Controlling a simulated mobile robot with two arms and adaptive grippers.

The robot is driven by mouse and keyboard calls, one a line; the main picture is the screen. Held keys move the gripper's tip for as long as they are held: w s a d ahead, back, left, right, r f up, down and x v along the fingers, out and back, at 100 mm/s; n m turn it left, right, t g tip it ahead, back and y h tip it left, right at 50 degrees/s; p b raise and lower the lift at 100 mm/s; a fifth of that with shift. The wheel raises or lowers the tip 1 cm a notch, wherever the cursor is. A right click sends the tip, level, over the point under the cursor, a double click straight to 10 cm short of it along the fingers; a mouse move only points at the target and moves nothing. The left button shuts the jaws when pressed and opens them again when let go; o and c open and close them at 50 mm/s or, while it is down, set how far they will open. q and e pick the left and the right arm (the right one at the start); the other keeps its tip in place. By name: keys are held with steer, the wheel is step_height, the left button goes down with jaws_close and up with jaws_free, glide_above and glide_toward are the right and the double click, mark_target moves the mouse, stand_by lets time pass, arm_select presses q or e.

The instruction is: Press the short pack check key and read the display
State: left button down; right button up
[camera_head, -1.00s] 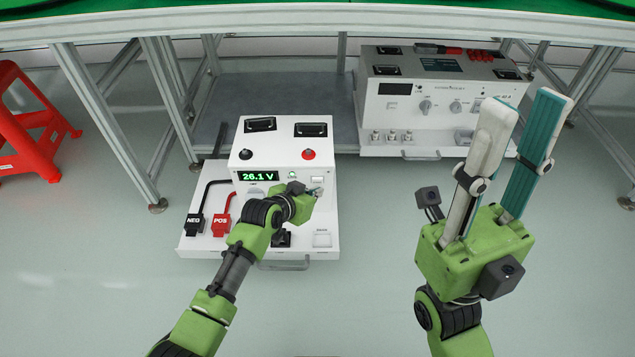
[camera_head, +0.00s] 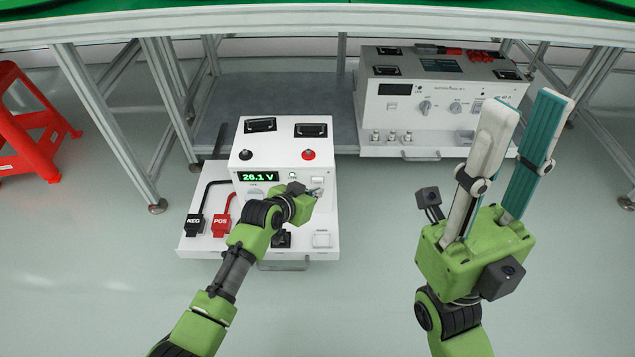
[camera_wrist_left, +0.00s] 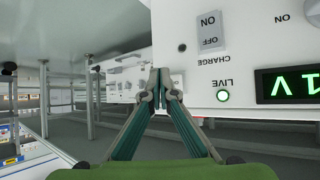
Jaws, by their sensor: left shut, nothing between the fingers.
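A white unit (camera_head: 245,152) has a lit green display (camera_head: 258,176) reading 26.1 V. A small green lamp is beside the display; the left wrist view shows it labelled LIVE (camera_wrist_left: 223,96). That view also shows the display's edge (camera_wrist_left: 290,86) upside down and an ON/OFF rocker (camera_wrist_left: 211,32) marked CHARGE. A pale square key (camera_head: 321,240) sits on the unit's lower ledge. My right gripper (camera_head: 525,104) is open and empty.
A wider white unit (camera_head: 378,115) with knobs and a dark display stands at the back right. Black NEG (camera_head: 194,225) and red POS (camera_head: 221,225) connectors lie on the ledge's left. A red stool (camera_head: 35,125) stands far left. Table legs (camera_head: 105,125) flank the units.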

arm_select(q)
steer(key=shift+w, duration=0.15)
steer(key=shift+w, duration=0.3)
steer(key=shift+w, duration=0.1)
stand_by(0.4)
